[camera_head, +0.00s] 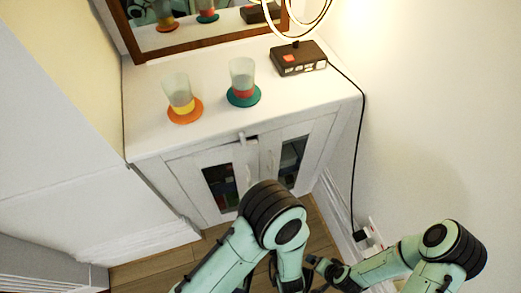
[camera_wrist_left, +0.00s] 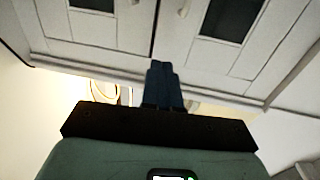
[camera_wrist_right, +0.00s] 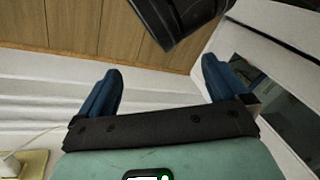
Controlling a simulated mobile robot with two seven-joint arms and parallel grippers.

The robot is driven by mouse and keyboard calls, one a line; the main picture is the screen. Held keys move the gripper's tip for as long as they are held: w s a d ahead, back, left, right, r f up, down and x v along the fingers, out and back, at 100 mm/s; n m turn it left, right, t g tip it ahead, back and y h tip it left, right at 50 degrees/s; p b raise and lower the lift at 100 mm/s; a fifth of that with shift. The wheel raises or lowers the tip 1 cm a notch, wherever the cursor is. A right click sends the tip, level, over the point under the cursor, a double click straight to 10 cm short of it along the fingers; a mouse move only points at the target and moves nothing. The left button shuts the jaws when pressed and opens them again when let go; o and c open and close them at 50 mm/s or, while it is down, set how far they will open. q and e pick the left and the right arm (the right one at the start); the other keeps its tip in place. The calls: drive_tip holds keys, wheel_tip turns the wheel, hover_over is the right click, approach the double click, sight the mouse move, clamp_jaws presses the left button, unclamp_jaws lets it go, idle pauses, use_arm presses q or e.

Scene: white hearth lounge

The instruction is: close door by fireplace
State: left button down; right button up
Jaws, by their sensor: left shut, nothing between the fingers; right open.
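The white cabinet (camera_head: 150,120) has two doors with dark glass panes. The left door (camera_head: 190,178) and the right door (camera_head: 313,150) meet near the middle of the front and look near shut; I cannot tell whether a small gap is left. In the left wrist view the seam between the doors (camera_wrist_left: 80,55) lies just beyond my left gripper (camera_wrist_left: 163,68), which is shut and empty. Contact is unclear. In the head view my left arm hides this gripper and part of the doors. My right gripper (camera_wrist_right: 160,80) is open and empty, low near the wood floor, beside the cabinet front.
Two glasses on coasters (camera_head: 182,98) (camera_head: 242,85) and a dark box (camera_head: 298,58) stand on the cabinet top, below a framed mirror (camera_head: 190,43). A cable runs down to a wall socket (camera_head: 372,232). Walls stand close on both sides; some wood floor (camera_head: 150,270) is clear.

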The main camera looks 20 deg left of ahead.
use_arm(q)
drive_tip(key=b, duration=0.2)
approach(255, 155)
drive_tip(key=x, duration=0.4)
drive_tip(key=shift+w+a+f, duration=0.15)
drive_tip(key=shift+w+a, duration=0.1)
drive_tip(key=shift+w, duration=0.15)
drive_tip(key=shift+w+a+f, duration=0.15)
drive_tip(key=shift+w+a, duration=0.05)
drive_tip(key=shift+w, duration=0.2)
drive_tip(key=shift+w+a, duration=0.15)
drive_tip(key=shift+w, duration=0.35)
use_arm(e)
drive_tip(key=f, duration=0.1)
drive_tip(key=d+f, duration=0.1)
drive_tip(key=f, duration=0.1)
drive_tip(key=shift+d, duration=0.2)
use_arm(q)
drive_tip(key=x, duration=0.3)
drive_tip(key=shift+w+a+r, duration=0.1)
drive_tip(key=shift+w+r, duration=0.05)
drive_tip(key=shift+r, duration=0.1)
use_arm(e)
drive_tip(key=shift+r, duration=0.1)
